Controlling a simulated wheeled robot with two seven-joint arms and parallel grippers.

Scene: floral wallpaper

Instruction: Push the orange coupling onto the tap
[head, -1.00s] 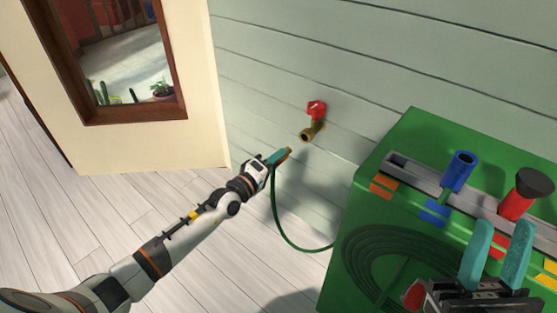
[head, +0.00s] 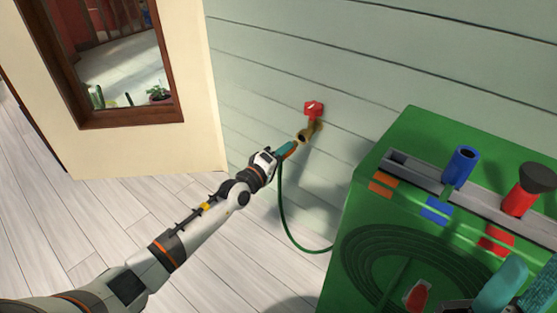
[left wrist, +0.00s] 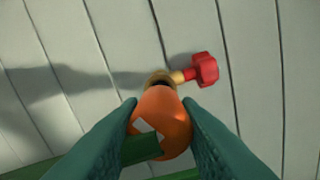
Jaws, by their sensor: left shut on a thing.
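The brass tap (head: 308,133) with a red handle (head: 313,107) sticks out of the wall in the head view. In the left wrist view the tap's mouth (left wrist: 157,78) is just beyond the orange coupling (left wrist: 165,112). My left gripper (head: 288,150) is shut on the coupling, with a teal finger on each side. The coupling's front end is very close to the tap's mouth; whether they touch I cannot tell. A green hose (head: 281,205) hangs from the coupling. My right gripper (head: 522,285) is at the bottom right, fingers apart, partly cut off.
A green box (head: 335,270) stands at the right, with a grey rail on top. A blue holder (head: 461,165) and a red one with a black top (head: 528,190) stand on it. A framed window or mirror (head: 120,60) is at the left. The wall around the tap is clear.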

